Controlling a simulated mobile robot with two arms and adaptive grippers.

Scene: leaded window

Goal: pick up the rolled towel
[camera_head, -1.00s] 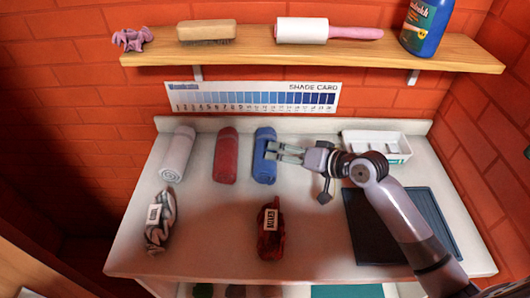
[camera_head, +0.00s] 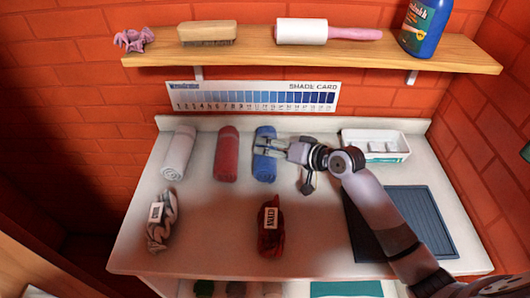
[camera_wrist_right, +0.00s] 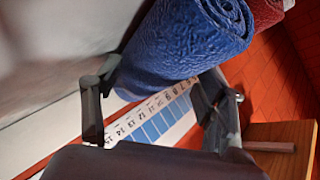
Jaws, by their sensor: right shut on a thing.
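Three rolled towels lie side by side at the back of the white counter: a white one (camera_head: 178,153), a red one (camera_head: 227,154) and a blue one (camera_head: 264,169). My right gripper (camera_head: 267,146) reaches in from the right and is shut on the blue rolled towel. In the right wrist view the blue towel (camera_wrist_right: 190,40) sits between the two fingers (camera_wrist_right: 155,95), its spiral end toward the upper right. I cannot tell whether it is clear of the counter. My left gripper is not in view.
A labelled grey twisted bundle (camera_head: 162,221) and a labelled dark red bundle (camera_head: 271,229) lie in front. A white tray (camera_head: 376,159) and a dark ridged mat (camera_head: 432,215) are at right. A wooden shelf (camera_head: 260,59) and a shade card (camera_head: 250,97) are behind.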

